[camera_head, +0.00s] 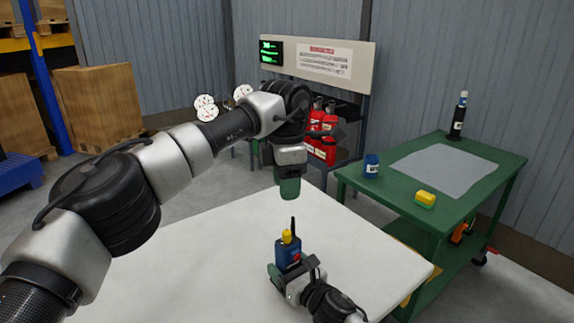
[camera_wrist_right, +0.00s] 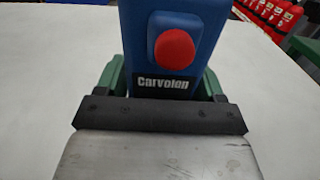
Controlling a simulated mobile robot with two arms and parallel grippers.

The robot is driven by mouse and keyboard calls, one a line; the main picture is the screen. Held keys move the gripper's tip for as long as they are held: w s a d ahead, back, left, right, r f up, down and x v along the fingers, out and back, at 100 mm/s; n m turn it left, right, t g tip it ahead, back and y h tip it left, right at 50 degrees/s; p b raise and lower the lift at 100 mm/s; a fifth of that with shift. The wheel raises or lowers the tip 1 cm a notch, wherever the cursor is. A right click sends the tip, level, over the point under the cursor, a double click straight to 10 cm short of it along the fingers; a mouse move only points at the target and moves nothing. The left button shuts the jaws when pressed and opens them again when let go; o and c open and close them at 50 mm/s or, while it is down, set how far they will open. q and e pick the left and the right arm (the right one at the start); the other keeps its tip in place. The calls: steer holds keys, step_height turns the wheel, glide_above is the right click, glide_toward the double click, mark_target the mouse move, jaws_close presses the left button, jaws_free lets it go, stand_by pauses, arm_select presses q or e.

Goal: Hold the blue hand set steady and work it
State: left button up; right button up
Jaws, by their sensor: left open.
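The blue hand set (camera_head: 293,257) stands upright over the white table in the head view, with a yellow part and a black aerial on top. In the right wrist view its blue body (camera_wrist_right: 131,50) shows a red button (camera_wrist_right: 174,49) and a "Carvolen" label. My right gripper (camera_head: 283,271) is shut on it, with green fingers on both sides of the body in the wrist view. My left gripper (camera_head: 290,188) points down above and behind the hand set, apart from it, holding nothing visible; the gap between its fingers is hard to see.
The white table (camera_head: 190,270) is otherwise clear. At right stands a green cart (camera_head: 493,165) with a grey mat (camera_head: 445,170), a blue can (camera_head: 371,166), a yellow block (camera_head: 425,199) and a dark bottle (camera_head: 458,118). Red containers (camera_head: 325,147) stand behind my left gripper.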

steer(key=o, duration=0.3)
